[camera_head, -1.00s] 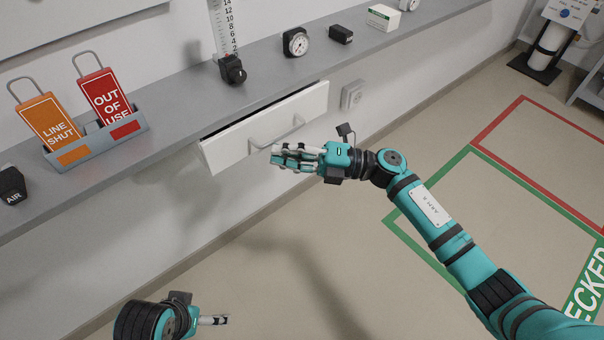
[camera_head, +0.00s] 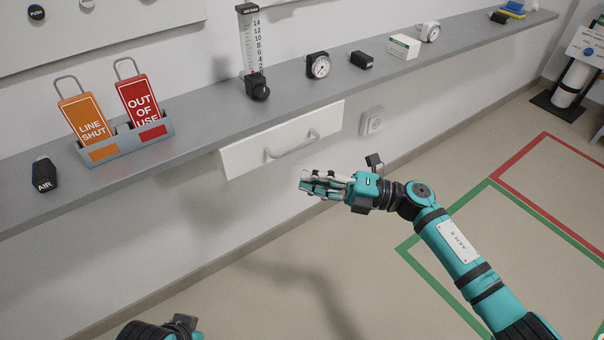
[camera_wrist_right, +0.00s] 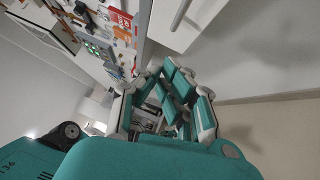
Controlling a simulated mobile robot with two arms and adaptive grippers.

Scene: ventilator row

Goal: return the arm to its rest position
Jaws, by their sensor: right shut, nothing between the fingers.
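My right gripper (camera_head: 308,183) is in the middle of the head view, shut and empty, in front of and below the white drawer (camera_head: 240,158). It looks apart from the drawer's handle (camera_head: 292,146). The drawer front sits close under the grey shelf, with no open gap showing. In the right wrist view the gripper's fingers (camera_wrist_right: 172,100) are folded together with nothing seen between them. My left arm's wrist shows only at the bottom edge of the head view; its fingers are out of the picture.
The grey shelf (camera_head: 205,112) carries a tag holder (camera_head: 120,146) with two tags, a black AIR piece (camera_head: 44,176), a flowmeter (camera_head: 257,86), a gauge (camera_head: 318,66) and a white-green box (camera_head: 404,47). A wall socket (camera_head: 371,121) is right of the drawer. The floor below is clear.

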